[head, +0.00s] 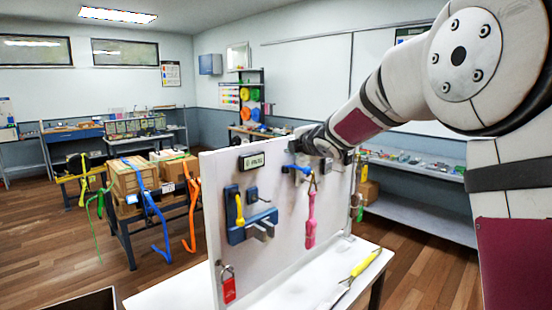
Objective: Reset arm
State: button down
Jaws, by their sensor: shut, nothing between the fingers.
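My arm (365,115) reaches in from the upper right toward the upright white board (230,170). My gripper (312,143) is a dark shape at the board's upper edge. It is shut with nothing held. Its fingertips are small and partly lost against dark parts there, so I cannot tell whether it touches the board. Just below it, a blue-handled item (297,169) and a pink strap (311,215) hang on the board's front.
The board also carries a blue bracket with a yellow piece (239,208), a label (251,161) and a red padlock tag (229,288). A yellow tool (362,264) lies on the white table (180,296). Strapped boxes (133,177) stand behind left. Wood floor (65,255) is open at left.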

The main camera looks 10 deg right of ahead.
jog(key=s+d+m+g+h+b, duration=0.1)
jog(key=s+d+m+g+h, duration=0.15)
jog(key=s+m, duration=0.55)
jog(key=s+d+m+g+h+b, duration=0.1)
jog(key=s+d+m+h, duration=0.2)
jog(key=s, duration=0.9)
jog(key=s+a+f+m+g+y+b, duration=0.1)
jog(key=s+f+m, duration=0.4)
jog(key=s, duration=0.7)
jog(key=s+a+f+m+g+y+b, duration=0.1)
jog(key=s+f+m+g, duration=0.3)
jog(key=s+f, duration=0.4)
jog(key=s+a+m+y, duration=0.1)
jog(key=s, duration=0.3)
jog(key=shift+a, duration=0.15)
